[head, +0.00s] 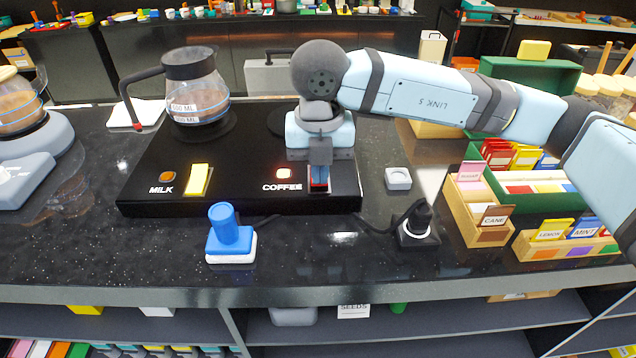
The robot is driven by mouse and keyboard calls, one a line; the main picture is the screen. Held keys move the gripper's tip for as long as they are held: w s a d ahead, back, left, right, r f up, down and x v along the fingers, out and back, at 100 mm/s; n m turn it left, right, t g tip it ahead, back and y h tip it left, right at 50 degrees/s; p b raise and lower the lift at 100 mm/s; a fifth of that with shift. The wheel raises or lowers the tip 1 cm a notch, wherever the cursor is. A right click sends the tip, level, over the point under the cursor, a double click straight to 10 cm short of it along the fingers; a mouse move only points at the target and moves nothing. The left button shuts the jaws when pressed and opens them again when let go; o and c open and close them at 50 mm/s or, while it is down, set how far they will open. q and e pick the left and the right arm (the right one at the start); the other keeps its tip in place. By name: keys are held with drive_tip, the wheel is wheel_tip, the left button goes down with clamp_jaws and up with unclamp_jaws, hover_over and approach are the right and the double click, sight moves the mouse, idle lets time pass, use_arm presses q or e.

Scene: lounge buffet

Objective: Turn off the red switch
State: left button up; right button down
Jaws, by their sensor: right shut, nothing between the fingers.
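The red switch (319,188) is on the front right of the black two-burner warmer (240,188), just right of the COFFEE label. Only a small red part with blue beside it shows below my gripper; the rest is hidden, so I cannot tell its tilt. The COFFEE light (283,173) glows bright. My right gripper (320,178) points down, shut and empty, right over the switch; I cannot tell if it touches. My left gripper is not in view.
A yellow switch (198,180) sits by the MILK light (167,176). A glass pot (194,95) stands on the left burner. A blue stamp-like object (230,234), a black plug (417,222) and a small white block (398,179) are nearby. Wooden tea boxes (482,205) stand right.

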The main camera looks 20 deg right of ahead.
drive_tip(key=shift+f, duration=0.45)
idle(0.4)
drive_tip(key=shift+r+p, duration=0.45)
drive_tip(key=shift+r, duration=1.9)
wheel_tip(320, 180, up, 13)
drive_tip(key=b, duration=0.1)
